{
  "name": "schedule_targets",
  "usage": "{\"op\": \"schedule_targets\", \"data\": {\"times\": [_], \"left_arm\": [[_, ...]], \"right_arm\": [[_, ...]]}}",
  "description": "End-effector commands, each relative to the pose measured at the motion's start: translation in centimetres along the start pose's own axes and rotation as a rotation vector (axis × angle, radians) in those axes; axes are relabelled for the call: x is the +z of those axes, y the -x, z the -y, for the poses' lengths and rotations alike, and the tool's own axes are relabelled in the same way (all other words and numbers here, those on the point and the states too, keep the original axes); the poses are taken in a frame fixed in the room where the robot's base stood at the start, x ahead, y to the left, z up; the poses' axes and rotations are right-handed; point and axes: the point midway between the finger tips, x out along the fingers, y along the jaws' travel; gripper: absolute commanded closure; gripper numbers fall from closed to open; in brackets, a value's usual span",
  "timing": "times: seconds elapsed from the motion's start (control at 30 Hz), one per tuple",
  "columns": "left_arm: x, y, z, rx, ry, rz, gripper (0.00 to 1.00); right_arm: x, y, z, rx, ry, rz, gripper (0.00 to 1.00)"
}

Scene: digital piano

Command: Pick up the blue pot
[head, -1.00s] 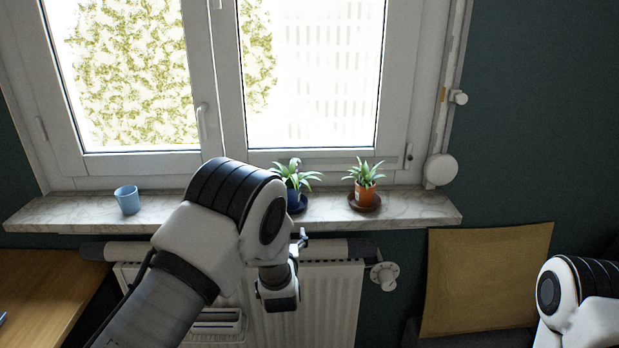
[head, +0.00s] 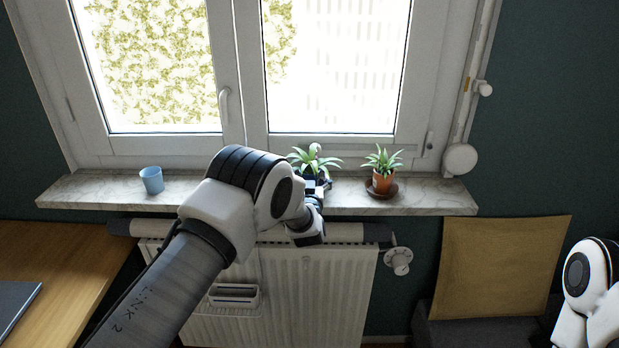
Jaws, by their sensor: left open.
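A green plant (head: 302,158) stands on the windowsill right of the window's centre. Its dark blue pot, seen a moment ago, is now almost wholly hidden behind my left gripper. My left gripper (head: 319,184) is open at the sill's front edge, right in front of that pot. I cannot tell whether its fingers are around the pot or only before it. Of my right arm only upper links show at the lower right; its gripper is out of view.
On the sill (head: 440,198), an orange pot (head: 382,183) with a plant stands on a dark saucer (head: 391,191) to the right, close to my left gripper. A light blue cup (head: 151,180) stands at the left. A radiator (head: 340,290) is below, with a desk (head: 60,262) at left.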

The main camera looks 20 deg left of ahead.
Motion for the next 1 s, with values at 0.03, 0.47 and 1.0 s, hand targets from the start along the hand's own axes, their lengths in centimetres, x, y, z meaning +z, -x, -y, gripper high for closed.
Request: {"op": "schedule_targets", "data": {"times": [0.03, 0.47, 1.0], "left_arm": [[0.0, -0.2, 0.0, 0.000, -0.001, 0.000, 0.15], [0.1, -0.1, 0.0, 0.000, -0.001, 0.001, 0.92], [-2.6, -0.2, 0.0, 0.000, 0.000, -0.001, 0.92]], "right_arm": [[0.0, 0.0, 0.0, 0.000, 0.000, 0.000, 0.60], [0.0, 0.0, 0.0, 0.000, 0.000, 0.001, 0.60], [0.0, 1.2, 0.0, 0.000, 0.000, 0.000, 0.60]]}}
